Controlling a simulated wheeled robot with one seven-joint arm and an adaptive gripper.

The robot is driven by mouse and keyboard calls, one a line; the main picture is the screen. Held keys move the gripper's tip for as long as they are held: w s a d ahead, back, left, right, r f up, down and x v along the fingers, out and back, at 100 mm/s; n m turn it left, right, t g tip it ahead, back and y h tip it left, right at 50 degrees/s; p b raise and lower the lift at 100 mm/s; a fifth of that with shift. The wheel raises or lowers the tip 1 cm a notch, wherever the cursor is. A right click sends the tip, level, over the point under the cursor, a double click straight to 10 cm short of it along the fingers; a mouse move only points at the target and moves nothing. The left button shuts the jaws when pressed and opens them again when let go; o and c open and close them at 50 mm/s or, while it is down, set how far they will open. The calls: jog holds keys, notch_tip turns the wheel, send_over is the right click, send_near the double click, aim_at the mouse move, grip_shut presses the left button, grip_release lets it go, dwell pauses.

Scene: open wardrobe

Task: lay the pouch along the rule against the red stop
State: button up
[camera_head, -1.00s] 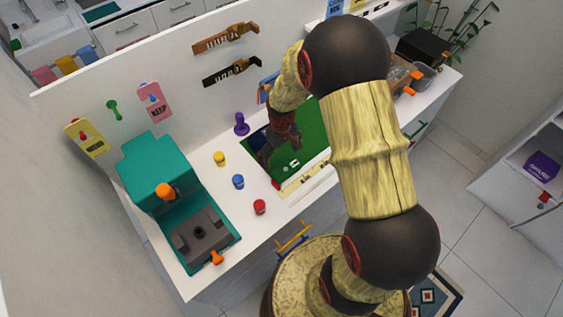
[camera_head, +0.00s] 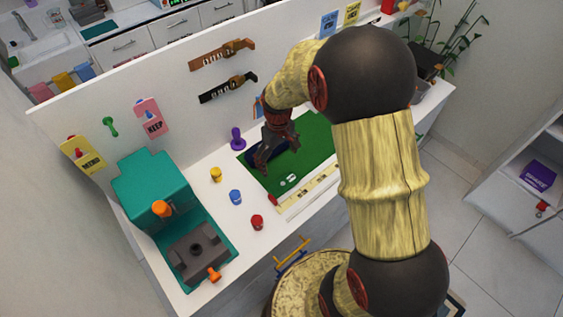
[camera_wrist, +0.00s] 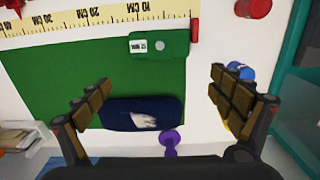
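The dark navy pouch (camera_wrist: 143,115) with a pale print lies flat on the green mat (camera_wrist: 60,75), near the mat's edge away from the rule. It partly shows in the head view (camera_head: 257,158) beside my gripper. My gripper (camera_wrist: 160,82) is open and empty above the pouch, one finger on each side of it in the wrist view; it also shows in the head view (camera_head: 279,156). The rule (camera_wrist: 85,22) runs along the mat's other long edge. The red stop (camera_wrist: 195,30) stands at the rule's end, also visible in the head view (camera_head: 273,199).
A green item (camera_wrist: 160,44) with a white label and white dot lies between pouch and rule. Purple (camera_head: 237,139), yellow (camera_head: 216,174), blue (camera_head: 235,197) and red (camera_head: 257,222) pieces stand nearby. A teal block (camera_head: 150,185) is at left; a white panel rises behind.

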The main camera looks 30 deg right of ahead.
jog(key=f+b, duration=0.1)
jog(key=d+f+b, duration=0.1)
jog(key=b, duration=0.1)
jog(key=shift+d+f, duration=0.2)
jog(key=shift+f, duration=0.15)
jog(key=c, duration=0.4)
jog(key=shift+d+f+n+b, duration=0.25)
jog(key=shift+n+b, duration=0.25)
jog(key=shift+b, duration=0.25)
jog(key=shift+c, duration=0.5)
jog(key=n, duration=0.2)
jog(key=b, duration=0.1)
jog(key=shift+s+d+f+n, duration=0.2)
jog(key=shift+s+n, duration=0.05)
jog(key=shift+n, duration=0.15)
jog(key=shift+c, duration=0.8)
jog(key=n, duration=0.3)
jog(key=shift+s+d+f+b, duration=0.1)
jog(key=shift+s+d+b, duration=0.1)
jog(key=shift+b, duration=0.2)
jog(key=n, duration=0.3)
jog(key=shift+s, duration=0.15)
jog(key=n, duration=0.5)
jog(key=shift+s+a, duration=0.1)
jog(key=shift+s, duration=0.2)
jog(key=n, duration=0.3)
jog(key=shift+s, duration=0.1)
